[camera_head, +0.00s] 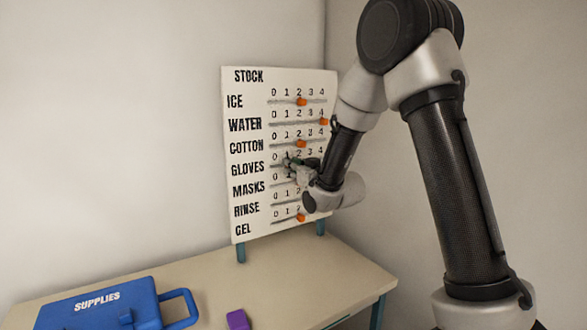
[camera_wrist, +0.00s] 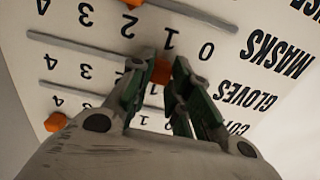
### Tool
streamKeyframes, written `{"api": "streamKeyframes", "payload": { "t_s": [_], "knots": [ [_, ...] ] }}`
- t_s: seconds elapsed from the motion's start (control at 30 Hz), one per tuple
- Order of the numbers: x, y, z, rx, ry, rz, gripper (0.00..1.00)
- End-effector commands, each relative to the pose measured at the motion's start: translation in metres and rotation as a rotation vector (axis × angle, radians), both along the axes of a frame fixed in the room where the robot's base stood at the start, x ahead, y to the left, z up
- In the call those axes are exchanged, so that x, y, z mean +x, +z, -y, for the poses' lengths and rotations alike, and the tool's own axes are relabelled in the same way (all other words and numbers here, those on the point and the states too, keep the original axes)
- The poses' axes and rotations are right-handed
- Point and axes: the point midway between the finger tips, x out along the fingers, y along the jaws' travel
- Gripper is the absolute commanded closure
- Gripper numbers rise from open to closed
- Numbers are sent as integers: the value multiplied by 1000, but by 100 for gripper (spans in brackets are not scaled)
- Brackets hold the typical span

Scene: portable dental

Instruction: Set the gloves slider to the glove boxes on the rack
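The white stock board (camera_head: 285,80) stands on the table with labelled rows of slots and orange sliders. The gloves slider (camera_wrist: 162,72) is in the wrist view, which shows the board upside down. It sits on the gloves slot near the 1. My gripper (camera_wrist: 166,66) has its fingertips close on either side of this slider and seems shut on it. In the head view my gripper (camera_head: 287,163) is at the gloves row and hides that slider. The rack and glove boxes are not in view.
The cotton slider (camera_head: 301,143) is at 2, the water slider (camera_head: 323,121) at 4 and the ice slider (camera_head: 301,101) at 2. The masks slider (camera_wrist: 132,3) is close by. A blue supplies case (camera_head: 95,312) and a purple block (camera_head: 237,320) lie on the table (camera_head: 290,275).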

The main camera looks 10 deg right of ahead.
Motion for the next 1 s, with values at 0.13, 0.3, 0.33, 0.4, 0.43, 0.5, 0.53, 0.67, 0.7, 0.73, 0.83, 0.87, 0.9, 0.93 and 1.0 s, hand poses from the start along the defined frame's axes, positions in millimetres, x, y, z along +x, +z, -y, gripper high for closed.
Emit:
{"api": "streamKeyframes", "payload": {
  "t_s": [0.13, 0.3, 0.33, 0.4, 0.43, 0.5, 0.53, 0.67, 0.7, 0.73, 0.83, 0.87, 0.9, 0.93, 1.0],
  "knots": [
    [0, 0, 0, 0, 0, 0, 100],
    [5, 0, 16, -1, -5, 0, 100],
    [7, 0, 21, -1, -5, 0, 100],
    [10, 0, 32, 0, -5, 0, 100],
    [12, -1, 36, -1, -4, 0, 100],
    [13, 0, 42, 0, -2, 0, 100],
    [14, 0, 43, 0, -2, 0, 100],
    [14, 0, 43, 0, 1, 0, 100],
    [14, 0, 43, 0, 1, 0, 100],
    [14, 0, 43, 0, 1, 0, 100],
    [14, 0, 43, 0, 1, 0, 75],
    [14, 0, 43, 0, 0, 0, 70],
    [14, 0, 43, 0, 0, 0, 63],
    [14, 0, 43, 0, 0, 0, 59],
    [14, 0, 43, 0, 0, 0, 59]
  ]
}}
